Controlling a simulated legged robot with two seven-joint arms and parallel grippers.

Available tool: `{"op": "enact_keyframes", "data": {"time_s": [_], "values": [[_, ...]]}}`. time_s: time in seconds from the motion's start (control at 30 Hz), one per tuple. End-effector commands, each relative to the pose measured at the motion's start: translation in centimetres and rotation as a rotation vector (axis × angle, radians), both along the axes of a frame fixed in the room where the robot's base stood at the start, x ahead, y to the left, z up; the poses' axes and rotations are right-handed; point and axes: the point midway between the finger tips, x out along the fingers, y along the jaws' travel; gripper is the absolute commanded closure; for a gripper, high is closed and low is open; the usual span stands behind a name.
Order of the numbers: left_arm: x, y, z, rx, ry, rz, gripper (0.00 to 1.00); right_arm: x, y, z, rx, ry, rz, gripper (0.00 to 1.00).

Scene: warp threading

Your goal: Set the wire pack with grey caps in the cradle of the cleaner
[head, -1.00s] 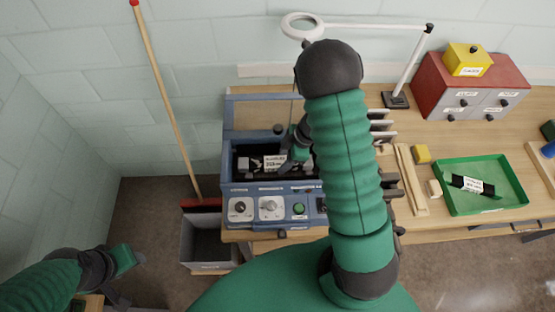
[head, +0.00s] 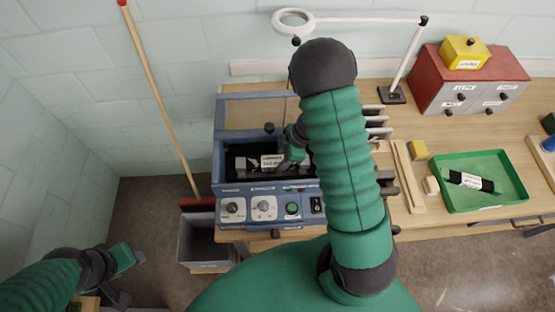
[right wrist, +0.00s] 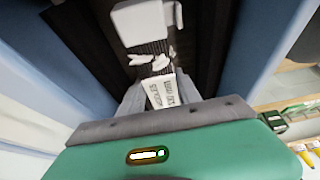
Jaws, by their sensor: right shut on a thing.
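The cleaner (head: 222,176) is a blue open-topped box at the bench's left end, with a dark inside and a front panel of knobs. My right gripper (head: 285,163) reaches down into it and is shut on the wire pack (head: 270,161), which has a white label. A grey cap (head: 241,163) shows at the pack's left end. The right wrist view shows a pale grey cap (right wrist: 138,22), dark wires and the label (right wrist: 163,92) between the fingers. The cradle is hidden, so I cannot tell whether the pack touches it. My left gripper (head: 135,262) is low at the left, away from the bench.
A green tray (head: 452,202) with another labelled dark pack (head: 470,181) lies to the right. A red-and-grey drawer cabinet (head: 470,75) and a lamp (head: 393,93) stand behind. A grey bin (head: 197,245) and a wooden pole (head: 160,100) are left of the cleaner.

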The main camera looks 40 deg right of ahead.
Motion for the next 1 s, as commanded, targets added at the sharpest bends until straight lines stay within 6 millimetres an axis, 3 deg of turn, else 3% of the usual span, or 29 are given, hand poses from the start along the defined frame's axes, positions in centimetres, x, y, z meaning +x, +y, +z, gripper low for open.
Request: {"op": "enact_keyframes", "data": {"time_s": [0.07,0.1,0.27,1.0], "values": [[0.0,0.0,-0.01,0.0,0.0,0.0,0.55,-0.08,0.23,-0.04,-0.002,0.003,0.001,1.0],[0.0,0.0,-0.02,0.0,0.0,0.0,0.55,-0.08,0.27,-0.05,-0.002,0.003,0.001,0.56],[0.0,0.01,-0.03,0.0,0.0,0.0,0.55,-0.06,0.53,0.0,-0.005,0.004,0.0,0.35],[0.0,0.01,-0.02,0.0,0.0,0.0,0.55,-0.11,0.17,-0.08,-0.004,0.004,-0.001,0.35]]}}
